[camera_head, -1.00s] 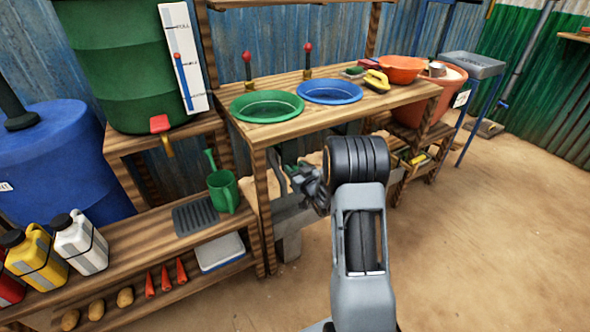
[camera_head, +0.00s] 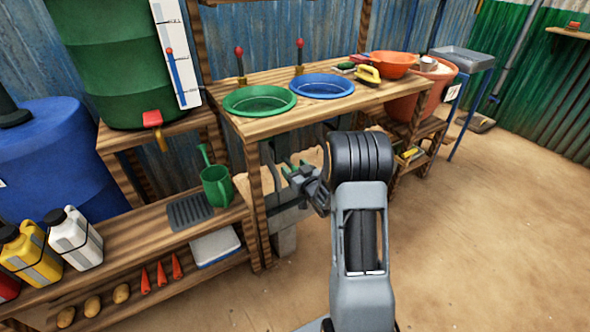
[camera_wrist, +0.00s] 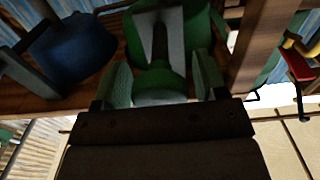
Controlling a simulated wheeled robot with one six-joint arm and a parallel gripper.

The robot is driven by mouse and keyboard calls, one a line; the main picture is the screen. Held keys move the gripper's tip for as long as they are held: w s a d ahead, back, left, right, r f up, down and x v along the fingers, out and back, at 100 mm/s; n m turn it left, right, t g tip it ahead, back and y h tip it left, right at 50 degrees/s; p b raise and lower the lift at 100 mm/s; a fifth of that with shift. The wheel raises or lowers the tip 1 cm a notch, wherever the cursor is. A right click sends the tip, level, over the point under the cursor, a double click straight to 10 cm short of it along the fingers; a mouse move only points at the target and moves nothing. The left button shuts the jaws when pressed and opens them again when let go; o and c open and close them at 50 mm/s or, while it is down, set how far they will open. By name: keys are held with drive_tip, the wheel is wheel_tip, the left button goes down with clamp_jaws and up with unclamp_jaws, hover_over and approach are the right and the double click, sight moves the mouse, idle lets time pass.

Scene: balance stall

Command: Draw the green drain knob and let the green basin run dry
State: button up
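The green basin (camera_head: 260,101) sits in the wooden bench top, left of the blue basin (camera_head: 322,87). Water in it cannot be made out. My gripper (camera_head: 285,166) is under the bench, below the green basin, with its fingers apart. In the wrist view the basin's green underside (camera_wrist: 196,35) fills the upper middle. A rounded green part, seemingly the drain knob (camera_wrist: 160,86), is between the two fingers of my gripper (camera_wrist: 162,84). I cannot tell whether they touch it. The knob is hidden in the head view.
The bench's front leg (camera_head: 257,205) stands just left of my gripper. A lower shelf (camera_head: 150,245) holds a green can (camera_head: 216,186) and several bottles. Red-topped levers (camera_head: 239,62) rise behind the basins. Sandy floor is free to the right.

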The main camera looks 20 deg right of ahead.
drive_tip(key=shift+o, duration=0.2)
drive_tip(key=shift+a, duration=0.1)
drive_tip(key=s+d+p, duration=0.1)
drive_tip(key=s+p, duration=0.1)
drive_tip(key=s, duration=1.1)
drive_tip(key=shift+s+d, duration=0.3)
drive_tip(key=shift+s, duration=0.05)
drive_tip(key=a+r+g+h+p, duration=0.2)
drive_tip(key=r+g+p, duration=0.1)
drive_tip(key=r+p, duration=0.6)
drive_tip(key=a+r+g+h+p, duration=0.15)
drive_tip(key=r+g+p, duration=0.35)
drive_tip(key=r, duration=0.6)
drive_tip(key=s+a+r+g+p, duration=0.3)
drive_tip(key=s+a+r+p, duration=0.2)
drive_tip(key=s+r+p, duration=0.1)
drive_tip(key=s+a+r+m+g+y+p, duration=0.1)
drive_tip(key=s+a+r+g+p, duration=0.2)
drive_tip(key=s+a+r+p, duration=0.3)
drive_tip(key=s+v, duration=0.1)
drive_tip(key=v, duration=0.5)
drive_tip(key=shift+p, duration=0.4)
drive_tip(key=shift+d+f+y, duration=0.15)
drive_tip(key=shift+y, duration=0.1)
idle(1.6)
